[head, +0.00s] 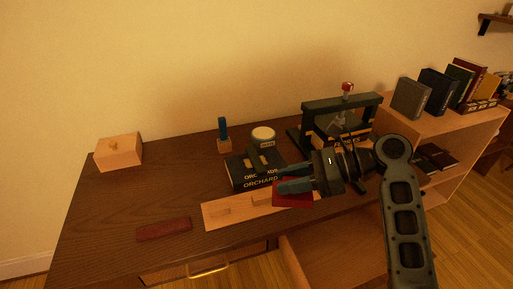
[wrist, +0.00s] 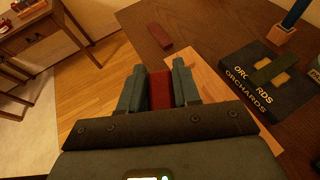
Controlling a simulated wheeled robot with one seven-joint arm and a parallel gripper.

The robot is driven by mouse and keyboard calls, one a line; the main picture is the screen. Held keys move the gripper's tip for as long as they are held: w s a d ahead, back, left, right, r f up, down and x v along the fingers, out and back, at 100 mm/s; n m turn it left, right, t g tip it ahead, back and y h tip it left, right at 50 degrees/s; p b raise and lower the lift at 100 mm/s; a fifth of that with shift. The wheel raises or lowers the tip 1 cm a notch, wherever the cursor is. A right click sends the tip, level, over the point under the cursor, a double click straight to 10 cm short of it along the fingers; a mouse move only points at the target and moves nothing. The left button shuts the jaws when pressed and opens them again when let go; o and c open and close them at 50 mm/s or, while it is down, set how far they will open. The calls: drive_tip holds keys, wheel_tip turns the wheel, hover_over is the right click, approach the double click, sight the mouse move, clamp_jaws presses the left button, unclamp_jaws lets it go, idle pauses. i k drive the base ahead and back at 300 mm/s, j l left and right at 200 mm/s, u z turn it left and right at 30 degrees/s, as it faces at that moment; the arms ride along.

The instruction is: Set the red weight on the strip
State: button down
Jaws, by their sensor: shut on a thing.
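My gripper (head: 291,180) is shut on a red block, taken as the red weight (head: 293,200). In the wrist view the red weight (wrist: 161,90) sits between both fingers (wrist: 160,80). In the head view it overlaps the right end of a light wooden board (head: 225,217); whether it touches the board I cannot tell. A flat dark red strip (head: 163,229) lies on the desk, left of the board and apart from it. The strip also shows beyond my fingers in the wrist view (wrist: 159,35). The fingers partly hide the weight.
A black ORCHARDS box (head: 242,178) stands behind the board, near a blue-handled tool (head: 223,131) and a round tin (head: 263,136). A dark press frame (head: 343,103) stands behind my gripper. A wooden box (head: 118,152) sits back left. The desk (head: 160,190) around the strip is clear.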

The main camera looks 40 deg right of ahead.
sight(255, 158)
drive_tip(key=i+l, duration=0.8)
drive_tip(key=l, duration=0.2)
